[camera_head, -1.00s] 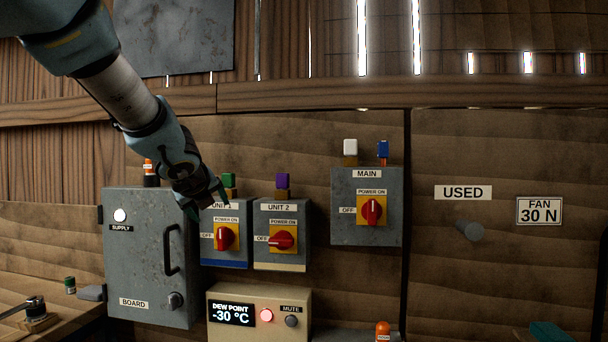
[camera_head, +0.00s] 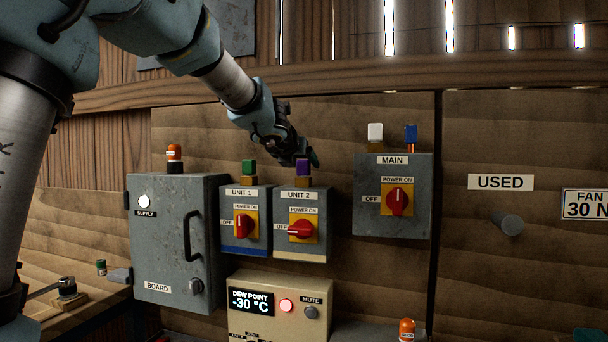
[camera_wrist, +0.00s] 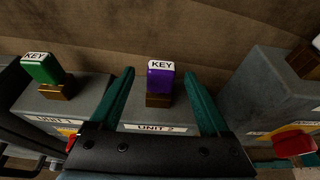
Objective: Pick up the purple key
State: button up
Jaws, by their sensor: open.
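The purple key (camera_head: 302,167) stands upright in a brass-coloured holder on top of the UNIT 2 box (camera_head: 301,213). In the wrist view the purple key (camera_wrist: 160,78) carries a white KEY label and shows between my two teal fingers. My gripper (camera_head: 308,155) is at the key in the head view, coming from the upper left. In the wrist view my gripper (camera_wrist: 158,85) is open, with a finger on each side of the key and a visible gap to both. Whether the fingertips are level with the key in depth is hard to tell.
A green key (camera_head: 249,167) stands on the UNIT 1 box (camera_head: 246,213) to the left. A white key (camera_head: 375,132) and a blue key (camera_head: 411,134) stand on the MAIN box (camera_head: 420,170) to the right. A wooden wall (camera_head: 345,265) is close behind.

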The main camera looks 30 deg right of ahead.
aim_at(302, 164)
jog(key=shift+x, duration=1.55)
jog(key=shift+s+f, duration=0.1)
jog(key=shift+c, duration=0.2)
grip_shut()
